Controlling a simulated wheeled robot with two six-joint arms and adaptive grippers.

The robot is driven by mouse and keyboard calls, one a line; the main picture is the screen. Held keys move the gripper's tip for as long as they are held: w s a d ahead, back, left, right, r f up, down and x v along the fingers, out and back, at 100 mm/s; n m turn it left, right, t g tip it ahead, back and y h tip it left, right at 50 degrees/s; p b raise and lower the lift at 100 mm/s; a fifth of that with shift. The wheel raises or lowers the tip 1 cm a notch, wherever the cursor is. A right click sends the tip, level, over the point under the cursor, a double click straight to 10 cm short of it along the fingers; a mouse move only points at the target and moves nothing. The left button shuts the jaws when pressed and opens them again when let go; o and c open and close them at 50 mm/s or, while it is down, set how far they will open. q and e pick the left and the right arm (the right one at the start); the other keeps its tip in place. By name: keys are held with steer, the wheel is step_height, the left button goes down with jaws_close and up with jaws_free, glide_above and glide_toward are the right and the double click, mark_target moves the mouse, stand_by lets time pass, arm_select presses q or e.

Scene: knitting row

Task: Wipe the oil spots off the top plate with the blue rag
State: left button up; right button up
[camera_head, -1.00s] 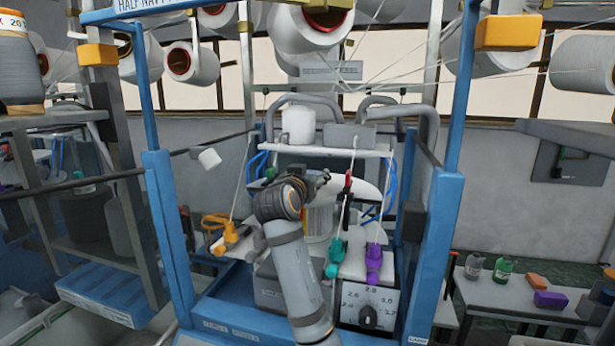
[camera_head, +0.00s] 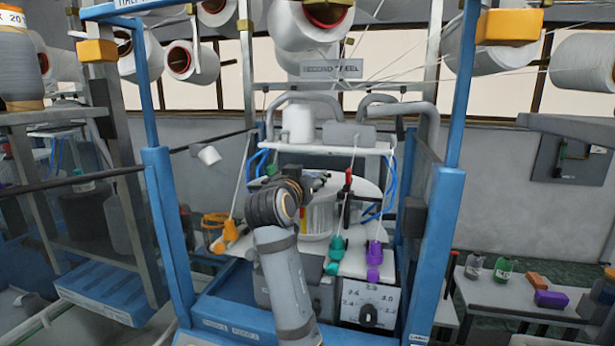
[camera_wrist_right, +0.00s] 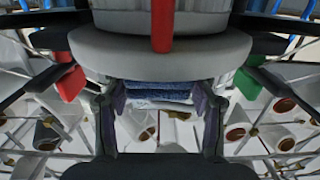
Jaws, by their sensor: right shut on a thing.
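My right gripper (camera_head: 318,178) reaches in over the middle of the machine, beside the white rounded plate (camera_head: 365,190), which my arm partly covers. In the right wrist view, the right gripper's fingers (camera_wrist_right: 160,108) are closed on the folded blue rag (camera_wrist_right: 158,91). The rag lies right against the edge of a grey round plate (camera_wrist_right: 150,58); I cannot tell whether it presses on its surface. I cannot make out the rag in the head view. No oil spots can be made out in either view. My left gripper is not in view.
A blue frame (camera_head: 165,240) with uprights stands on both sides of my arm. A red-and-black upright part (camera_head: 347,195) stands right of the gripper. Teal (camera_head: 335,250) and purple (camera_head: 374,255) parts sit lower right. A white shelf (camera_head: 340,149) with hoses is behind.

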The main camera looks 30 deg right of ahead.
steer(key=shift+p+x, duration=0.3)
steer(key=shift+x, duration=1.75)
steer(key=shift+f+b+v, duration=0.2)
steer(key=shift+b+v, duration=0.35)
steer(key=shift+v, duration=1.6)
steer(key=shift+w+d+r+p, duration=0.2)
steer(key=shift+w+d+p, duration=0.15)
steer(key=shift+d, duration=0.15)
steer(key=shift+x, duration=1.6)
steer(key=shift+a, duration=0.1)
steer(key=shift+r+p, duration=2.2)
steer(key=shift+r, duration=0.8)
